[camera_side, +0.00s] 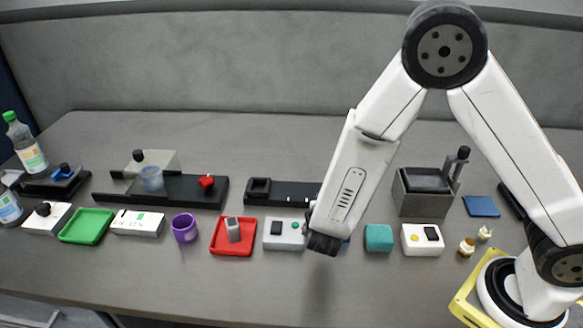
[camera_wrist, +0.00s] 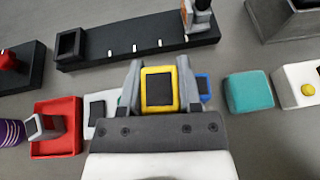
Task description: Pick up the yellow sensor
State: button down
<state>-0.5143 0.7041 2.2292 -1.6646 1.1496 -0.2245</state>
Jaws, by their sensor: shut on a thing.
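The yellow sensor (camera_wrist: 144,90), a yellow frame with a dark face, sits between the two fingers of my gripper (camera_wrist: 160,88) in the wrist view. The gripper is shut on it, with a grey finger against each side. In the side view my gripper (camera_side: 325,242) points down over the front middle of the table, just right of a grey box with a green button. The sensor is hidden there behind the gripper. I cannot tell how far it is above the table.
A teal block (camera_side: 378,238) and a white box with a yellow button (camera_side: 422,240) stand to the right. A red tray (camera_side: 233,250) holding a grey piece lies to the left. A black rail (camera_side: 285,198) lies behind. The table front is clear.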

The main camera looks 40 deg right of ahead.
jog(key=shift+r, duration=0.55)
